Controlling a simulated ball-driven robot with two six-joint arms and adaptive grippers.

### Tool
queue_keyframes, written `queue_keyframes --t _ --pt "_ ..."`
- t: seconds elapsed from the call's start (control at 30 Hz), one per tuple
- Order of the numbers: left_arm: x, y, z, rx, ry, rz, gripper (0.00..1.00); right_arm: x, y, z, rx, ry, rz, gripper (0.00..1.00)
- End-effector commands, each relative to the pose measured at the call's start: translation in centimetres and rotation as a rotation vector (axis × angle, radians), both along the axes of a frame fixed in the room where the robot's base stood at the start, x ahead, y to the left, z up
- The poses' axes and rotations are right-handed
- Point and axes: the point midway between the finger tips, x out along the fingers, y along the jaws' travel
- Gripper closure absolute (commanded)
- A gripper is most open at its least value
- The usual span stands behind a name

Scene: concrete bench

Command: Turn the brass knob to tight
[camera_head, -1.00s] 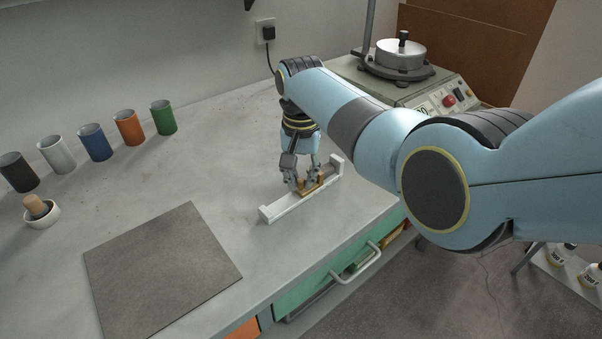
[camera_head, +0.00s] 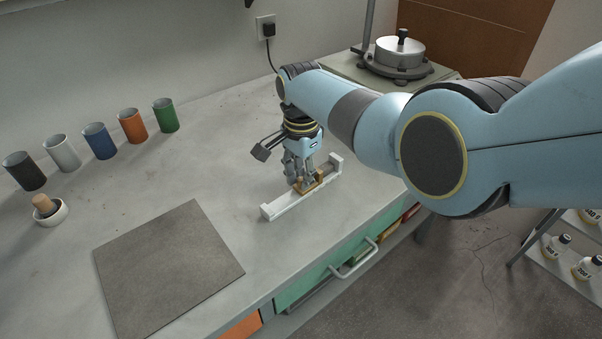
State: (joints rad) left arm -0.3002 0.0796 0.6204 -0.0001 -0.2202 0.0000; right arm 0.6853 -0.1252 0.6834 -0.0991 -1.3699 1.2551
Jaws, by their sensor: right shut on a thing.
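The brass knob (camera_head: 309,186) sits on a white holder (camera_head: 282,205), a long low piece with raised ends on the bench. My right gripper (camera_head: 302,183) points down over the middle of the holder, its fingers shut on the brass knob. The fingers hide much of the knob, and I cannot read any tight mark. My left gripper is not in view.
A grey mat (camera_head: 168,265) lies at the front left of the bench (camera_head: 225,170). Several coloured cups, such as the green one (camera_head: 166,115), stand along the back left. A small white bowl (camera_head: 51,215) holds a wooden-handled tool. A machine (camera_head: 400,58) stands behind my right arm.

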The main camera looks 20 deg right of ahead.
Motion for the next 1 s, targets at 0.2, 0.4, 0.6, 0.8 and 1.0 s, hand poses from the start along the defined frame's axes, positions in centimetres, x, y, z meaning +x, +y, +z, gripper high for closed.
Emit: queue_keyframes --t 0.2,0.4,0.6,0.8,1.0 --pt "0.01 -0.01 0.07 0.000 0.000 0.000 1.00 0.13 -0.02 0.11 0.000 -0.003 -0.021 1.00" --pt "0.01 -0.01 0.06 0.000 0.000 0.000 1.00 0.13 -0.03 0.10 -0.001 -0.004 -0.022 1.00" --pt "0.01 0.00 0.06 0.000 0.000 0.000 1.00 0.13 -0.03 0.11 -0.001 -0.004 -0.021 0.72" --pt "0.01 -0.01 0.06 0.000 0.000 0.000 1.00 0.07 -0.03 0.06 -0.001 -0.001 -0.021 0.60" --pt "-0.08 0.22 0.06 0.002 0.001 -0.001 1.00 0.06 -0.01 0.21 0.000 -0.002 -0.021 0.60"
